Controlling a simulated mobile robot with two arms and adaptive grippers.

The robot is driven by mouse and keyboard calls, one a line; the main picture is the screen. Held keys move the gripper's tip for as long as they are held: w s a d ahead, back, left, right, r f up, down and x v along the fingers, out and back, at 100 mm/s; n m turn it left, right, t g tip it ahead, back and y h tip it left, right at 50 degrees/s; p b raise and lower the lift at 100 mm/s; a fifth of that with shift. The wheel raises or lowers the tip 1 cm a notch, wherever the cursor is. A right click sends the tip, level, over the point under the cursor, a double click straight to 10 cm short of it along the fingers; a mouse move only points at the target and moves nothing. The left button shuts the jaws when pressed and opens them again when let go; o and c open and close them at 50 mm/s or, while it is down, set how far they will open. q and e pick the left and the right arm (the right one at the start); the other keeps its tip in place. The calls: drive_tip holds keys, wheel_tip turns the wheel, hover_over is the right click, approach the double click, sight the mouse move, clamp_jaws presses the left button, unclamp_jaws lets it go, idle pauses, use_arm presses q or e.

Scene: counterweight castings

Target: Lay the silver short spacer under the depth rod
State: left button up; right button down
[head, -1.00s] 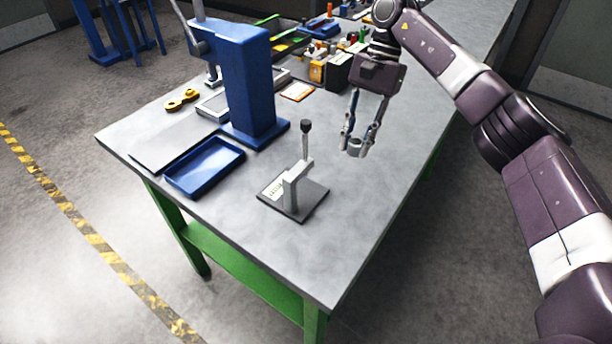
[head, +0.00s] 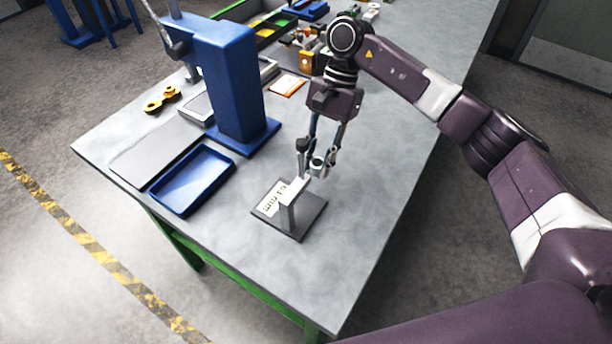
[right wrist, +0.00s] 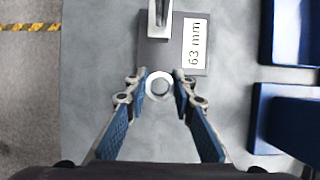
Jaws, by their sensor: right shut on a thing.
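The silver short spacer (head: 317,164) is a small ring held between the fingertips of my right gripper (head: 318,168), which is shut on it. In the right wrist view the spacer (right wrist: 159,96) sits between the two fingertips, beside the gauge's base plate. The depth gauge (head: 289,215) is a grey stand on a dark plate with a label; the right wrist view reads "63 mm" on the label (right wrist: 195,43). The depth rod's black knob (head: 302,145) shows just left of the gripper; its lower part is hard to make out. My left gripper is not in view.
A blue press (head: 232,85) and a blue tray (head: 192,180) stand left of the gauge. The table (head: 345,235) is clear in front and right of the gauge.

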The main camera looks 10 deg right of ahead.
drive_tip(key=shift+s+a+f, duration=0.3)
drive_tip(key=shift+s+a, duration=0.3)
drive_tip(key=shift+s, duration=0.1)
drive_tip(key=shift+s+a+f+p, duration=0.1)
drive_tip(key=shift+s+a+p, duration=0.1)
drive_tip(key=shift+p, duration=0.15)
drive_tip(key=shift+s+a+f+p, duration=0.75)
drive_tip(key=shift+a+f+p, duration=0.1)
drive_tip(key=shift+f, duration=0.25)
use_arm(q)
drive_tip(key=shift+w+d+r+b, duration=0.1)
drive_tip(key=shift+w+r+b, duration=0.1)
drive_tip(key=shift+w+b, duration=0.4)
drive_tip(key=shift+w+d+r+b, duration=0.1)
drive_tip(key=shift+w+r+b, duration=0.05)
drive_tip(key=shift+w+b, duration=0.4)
use_arm(e)
drive_tip(key=shift+f, duration=0.65)
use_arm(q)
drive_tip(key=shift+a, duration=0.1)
use_arm(e)
drive_tip(key=c, duration=1.6)
unclamp_jaws()
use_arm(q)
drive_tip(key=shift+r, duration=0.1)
use_arm(e)
drive_tip(key=shift+r, duration=0.1)
